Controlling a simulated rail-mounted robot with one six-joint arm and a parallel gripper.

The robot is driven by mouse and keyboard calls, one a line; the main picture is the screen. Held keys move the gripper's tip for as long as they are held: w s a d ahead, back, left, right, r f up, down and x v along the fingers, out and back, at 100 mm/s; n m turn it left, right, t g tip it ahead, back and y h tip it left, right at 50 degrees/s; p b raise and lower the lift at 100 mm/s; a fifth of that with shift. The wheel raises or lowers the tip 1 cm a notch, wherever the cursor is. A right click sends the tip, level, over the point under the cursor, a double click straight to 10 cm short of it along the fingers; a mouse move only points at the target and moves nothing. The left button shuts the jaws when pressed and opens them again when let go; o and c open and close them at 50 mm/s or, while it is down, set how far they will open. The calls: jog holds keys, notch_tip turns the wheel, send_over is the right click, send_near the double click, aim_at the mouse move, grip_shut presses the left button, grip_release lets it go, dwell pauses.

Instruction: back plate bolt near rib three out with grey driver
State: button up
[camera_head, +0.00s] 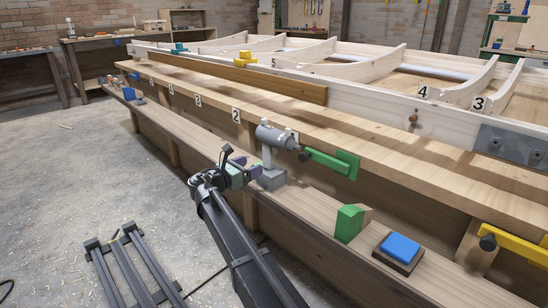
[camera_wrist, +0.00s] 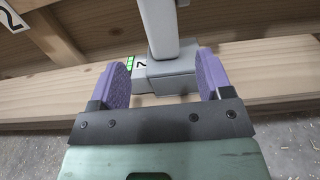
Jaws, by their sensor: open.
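The grey driver (camera_head: 274,140) stands upright on the low plank, its nose pointing right. In the wrist view its grey handle and battery base (camera_wrist: 172,72) show between my finger pads, with gaps on both sides. My gripper (camera_head: 250,170) is open, with purple pads, just left of the driver's base; it also shows in the wrist view (camera_wrist: 163,85). Whether the base is inside the pads' reach is hard to tell. The grey back plate (camera_head: 512,143) with dark bolt heads is on the white side board at right, near the rib marked 3 (camera_head: 478,103).
A green clamp (camera_head: 330,160) projects from the bench edge right of the driver. A green block (camera_head: 349,222) and a blue-topped block (camera_head: 399,248) stand on the low plank. A yellow clamp (camera_head: 518,246) is at far right. The floor at left is mostly open.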

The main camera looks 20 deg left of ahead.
aim_at(265, 160)
jog(key=x, duration=0.8)
jog(key=shift+w+d, duration=0.3)
grip_shut()
